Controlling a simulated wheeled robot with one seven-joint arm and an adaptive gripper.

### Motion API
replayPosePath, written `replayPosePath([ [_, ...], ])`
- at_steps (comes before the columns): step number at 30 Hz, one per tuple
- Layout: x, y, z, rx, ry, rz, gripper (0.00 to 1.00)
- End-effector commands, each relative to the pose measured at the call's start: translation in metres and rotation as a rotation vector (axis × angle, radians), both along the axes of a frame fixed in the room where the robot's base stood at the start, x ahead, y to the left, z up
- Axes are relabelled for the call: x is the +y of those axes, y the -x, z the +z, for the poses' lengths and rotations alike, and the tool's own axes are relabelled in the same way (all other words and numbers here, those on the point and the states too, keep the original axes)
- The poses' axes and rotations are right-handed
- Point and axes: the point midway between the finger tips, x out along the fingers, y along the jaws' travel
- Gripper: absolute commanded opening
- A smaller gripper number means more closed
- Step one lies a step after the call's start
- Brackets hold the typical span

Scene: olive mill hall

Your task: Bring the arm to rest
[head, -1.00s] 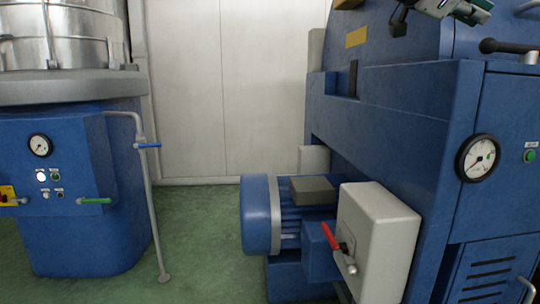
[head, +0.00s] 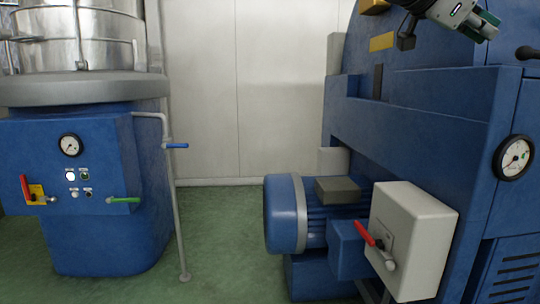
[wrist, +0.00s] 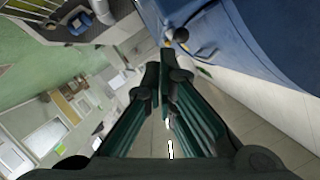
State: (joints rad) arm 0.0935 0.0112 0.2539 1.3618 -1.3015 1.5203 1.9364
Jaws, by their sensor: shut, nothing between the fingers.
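My gripper (wrist: 160,82) shows in the wrist view, its two dark green fingers close together at the tips with nothing between them. In the head view, part of my arm's end (head: 462,14) shows at the top right, in front of the big blue machine (head: 430,110). The fingertips are not clear there. The gripper looks apart from the machine, though the gap is hard to judge.
A blue motor (head: 290,215) and a grey box with a red-handled switch (head: 415,225) stick out low from the machine. At left stands a blue base (head: 105,235) under a steel tank (head: 75,40), with a thin pipe (head: 174,225). Green floor (head: 225,240) lies open between them.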

Motion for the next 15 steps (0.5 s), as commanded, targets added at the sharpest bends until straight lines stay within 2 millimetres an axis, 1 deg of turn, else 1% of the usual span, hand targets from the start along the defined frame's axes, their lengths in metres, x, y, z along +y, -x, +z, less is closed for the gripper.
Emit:
replayPosePath([
  [5,0.005,0.019,-0.025,0.156,-0.033,0.053,0.0],
  [8,0.009,0.033,-0.045,0.272,-0.061,0.097,0.0],
  [11,0.014,0.052,-0.07,0.407,-0.097,0.155,0.0],
  [14,0.021,0.078,-0.103,0.574,-0.146,0.24,0.0],
  [15,0.025,0.091,-0.12,0.65,-0.171,0.285,0.0],
])
